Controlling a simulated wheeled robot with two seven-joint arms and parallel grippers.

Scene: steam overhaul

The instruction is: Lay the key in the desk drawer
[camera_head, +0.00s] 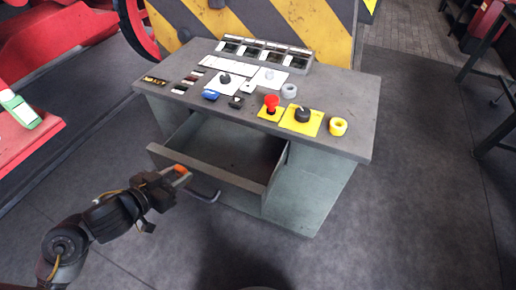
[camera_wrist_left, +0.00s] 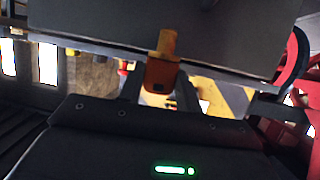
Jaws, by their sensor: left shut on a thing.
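The desk drawer (camera_head: 206,168) is pulled open at the front of the grey desk, and the part of its inside that shows looks empty. My left gripper (camera_head: 172,177) is at the left end of the drawer front. It is shut on the key, which shows as a small orange piece (camera_head: 181,169) at the fingertips. In the left wrist view the key (camera_wrist_left: 162,73) has an orange-brown body and a yellowish end, and it points toward a grey panel. I cannot tell whether the key touches the drawer. My right gripper is not in view.
The desk top (camera_head: 345,95) carries a red button (camera_head: 271,102), a black knob (camera_head: 302,114), yellow and grey rings, and labelled plates. A striped panel (camera_head: 300,30) stands behind.

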